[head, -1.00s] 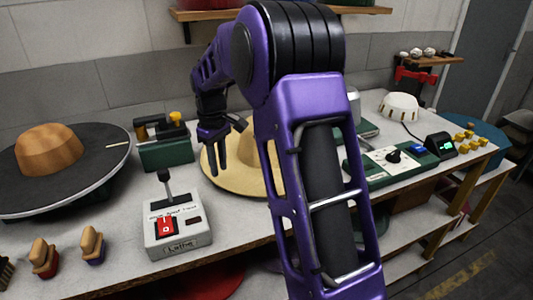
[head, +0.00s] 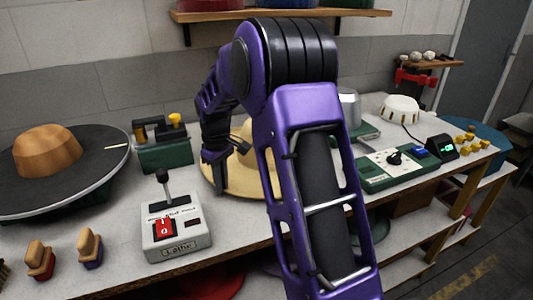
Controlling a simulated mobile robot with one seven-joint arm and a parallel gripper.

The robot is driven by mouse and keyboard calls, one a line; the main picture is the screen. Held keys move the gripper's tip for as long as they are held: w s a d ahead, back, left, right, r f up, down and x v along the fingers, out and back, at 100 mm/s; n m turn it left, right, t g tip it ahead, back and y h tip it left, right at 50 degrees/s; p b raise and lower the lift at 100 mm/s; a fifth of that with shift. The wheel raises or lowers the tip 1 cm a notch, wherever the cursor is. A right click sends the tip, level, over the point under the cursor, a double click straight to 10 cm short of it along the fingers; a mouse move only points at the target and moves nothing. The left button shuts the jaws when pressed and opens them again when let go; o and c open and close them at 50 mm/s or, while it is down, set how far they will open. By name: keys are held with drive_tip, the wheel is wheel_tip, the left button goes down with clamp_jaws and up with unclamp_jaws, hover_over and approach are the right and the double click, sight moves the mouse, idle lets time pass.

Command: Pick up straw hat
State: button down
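The straw hat (head: 236,181) is pale yellow with a wide brim. It lies on the workbench behind my arm, which hides its right side and much of its crown. My gripper (head: 221,184) points down at the left part of the hat, with its fingers low over or at the brim. Whether the fingers touch the brim, and how far apart they are, I cannot tell.
A grey control box (head: 177,235) with a lever and red switch stands front left of the hat. A green machine (head: 163,147) is behind left. A black disc (head: 107,165) with a wooden block is far left. A green control panel (head: 385,176) stands right.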

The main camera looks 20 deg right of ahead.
drive_tip(key=shift+r, duration=0.15)
wheel_tip(320, 180, up, 10)
drive_tip(key=p, duration=0.2)
idle(0.4)
idle(2.1)
